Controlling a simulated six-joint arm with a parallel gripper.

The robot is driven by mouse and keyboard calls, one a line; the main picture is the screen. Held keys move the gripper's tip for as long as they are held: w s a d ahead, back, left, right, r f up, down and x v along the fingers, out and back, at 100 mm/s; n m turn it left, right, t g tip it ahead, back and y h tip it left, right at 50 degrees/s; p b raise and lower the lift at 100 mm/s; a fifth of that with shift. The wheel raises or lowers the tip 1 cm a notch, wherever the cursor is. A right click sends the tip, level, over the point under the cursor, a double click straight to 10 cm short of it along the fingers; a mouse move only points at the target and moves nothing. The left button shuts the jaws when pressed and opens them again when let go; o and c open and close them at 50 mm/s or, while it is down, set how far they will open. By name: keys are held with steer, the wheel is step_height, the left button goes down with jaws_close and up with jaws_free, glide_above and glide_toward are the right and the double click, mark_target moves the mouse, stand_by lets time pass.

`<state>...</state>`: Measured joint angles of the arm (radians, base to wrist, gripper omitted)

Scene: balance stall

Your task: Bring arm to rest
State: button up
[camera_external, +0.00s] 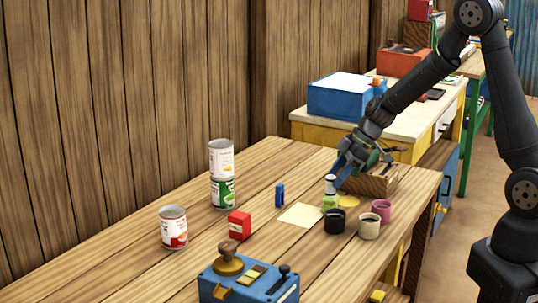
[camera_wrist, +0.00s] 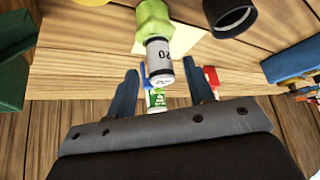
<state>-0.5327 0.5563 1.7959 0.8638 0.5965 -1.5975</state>
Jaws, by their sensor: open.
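My gripper (camera_external: 340,174) is open above the right part of the wooden table, close to a green and white piece (camera_external: 330,200). In the wrist view my gripper (camera_wrist: 164,82) has its two blue fingers apart. The green and white piece also shows there (camera_wrist: 160,50), its white end marked "20" near the gap between the fingertips. I cannot tell whether a finger touches it. My arm reaches down from the upper right and is bent.
A wooden block (camera_external: 375,183) stands close behind my gripper. Black (camera_external: 335,222), cream (camera_external: 369,228) and pink (camera_external: 381,210) cups stand in front. Stacked cans (camera_external: 222,175), a red box (camera_external: 239,225) and a blue device (camera_external: 245,284) are further left.

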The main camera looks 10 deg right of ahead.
steer(key=shift+x, duration=0.9)
step_height(320, 180, up, 4)
steer(key=shift+w+r, duration=0.1)
steer(key=shift+r, duration=0.1)
steer(key=w+d+r, duration=0.2)
steer(key=d+r, duration=0.5)
steer(key=d, duration=0.5)
steer(key=w+d+f+m+t+h, duration=0.1)
steer(key=w+d+m, duration=0.2)
steer(key=d, duration=0.2)
steer(key=w+d+f+m+t+h, duration=0.1)
steer(key=w+d+m+t, duration=0.1)
steer(key=d, duration=0.4)
steer(key=w+d+f+m+t+h, duration=0.1)
steer(key=w+d+m+t, duration=0.1)
steer(key=w+d+m, duration=0.2)
steer(key=shift+w+d+m, duration=0.4)
steer(key=shift+d+m, duration=0.3)
steer(key=shift+m, duration=0.1)
steer(key=s+d+f+m+h, duration=0.1)
steer(key=d+f+m+h, duration=0.2)
steer(key=d, duration=0.8)
step_height(320, 180, down, 3)
steer(key=shift+d+r+m+t, duration=0.2)
steer(key=shift+d+m+t, duration=0.15)
steer(key=shift+m, duration=0.65)
steer(key=shift+a, duration=0.15)
